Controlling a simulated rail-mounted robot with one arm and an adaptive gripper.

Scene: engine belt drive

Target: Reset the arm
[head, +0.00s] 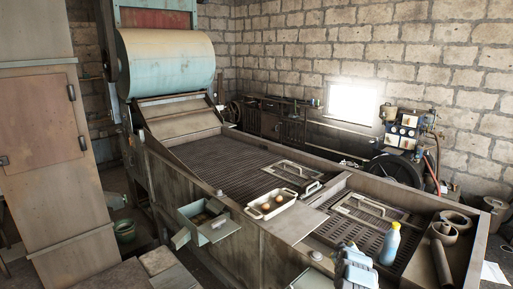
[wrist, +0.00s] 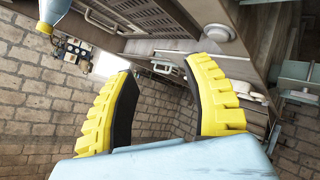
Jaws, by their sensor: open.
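My gripper (wrist: 160,68) shows in the wrist view with two yellow, ribbed fingers and black inner pads. The fingers stand wide apart with nothing between them. The wrist picture is strongly tilted, with brick wall and the metal machine behind the fingers. In the head view, a pale blue part of my arm shows at the bottom edge, beside a bottle; the fingers cannot be made out there.
A light blue bottle with a yellow cap (head: 390,243) stands on the machine's right section; it also shows in the wrist view (wrist: 53,12). A tray (head: 254,213) with round items sits on the near rim. An open drawer (head: 213,229) juts out. A roller (head: 168,64) stands at the back left.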

